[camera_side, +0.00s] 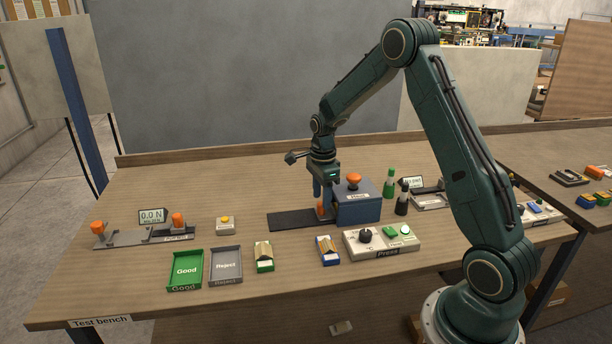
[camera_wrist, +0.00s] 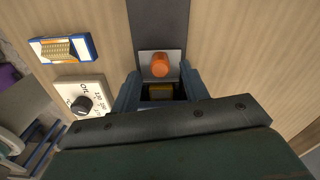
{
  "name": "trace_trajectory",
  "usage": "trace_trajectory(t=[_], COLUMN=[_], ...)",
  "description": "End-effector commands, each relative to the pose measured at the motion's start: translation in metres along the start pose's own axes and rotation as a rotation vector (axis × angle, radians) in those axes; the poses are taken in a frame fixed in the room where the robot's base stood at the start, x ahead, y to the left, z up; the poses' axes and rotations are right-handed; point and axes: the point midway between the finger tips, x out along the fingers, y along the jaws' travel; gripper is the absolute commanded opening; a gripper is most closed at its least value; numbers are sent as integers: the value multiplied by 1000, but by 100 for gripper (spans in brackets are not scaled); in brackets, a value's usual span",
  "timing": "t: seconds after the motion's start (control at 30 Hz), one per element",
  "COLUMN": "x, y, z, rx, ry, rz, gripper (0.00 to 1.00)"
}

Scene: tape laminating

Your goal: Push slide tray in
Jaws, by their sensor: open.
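The slide tray shows in the wrist view as a grey plate (camera_wrist: 147,59) with an orange knob (camera_wrist: 160,66). A yellowish piece (camera_wrist: 160,92) lies in the dark recess behind the plate. In the side view the orange knob (camera_side: 321,210) is at the left side of the blue press (camera_side: 361,205), over a dark rail (camera_side: 288,221). My gripper (camera_side: 322,197) points down at the press's left side, close to the knob. In the wrist view its blue fingers (camera_wrist: 162,88) are apart, on either side of the recess, with nothing gripped. Contact with the tray cannot be told.
The press control box (camera_side: 380,240) stands in front of the press. A blue-and-white pack (camera_side: 328,250) lies left of the box. Green and dark bottles stand right of the press. The Good tray (camera_side: 186,269) and Reject tray (camera_side: 226,266) are at front left. The bench behind the rail is clear.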

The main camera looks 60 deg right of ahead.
Motion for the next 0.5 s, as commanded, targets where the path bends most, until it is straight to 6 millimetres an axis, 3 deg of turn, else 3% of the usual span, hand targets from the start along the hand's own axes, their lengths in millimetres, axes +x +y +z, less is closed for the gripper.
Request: trace_trajectory(t=[0.5], x=[-86], y=[0], z=[0], rx=[0], ry=[-1], rz=[-3], gripper=[45])
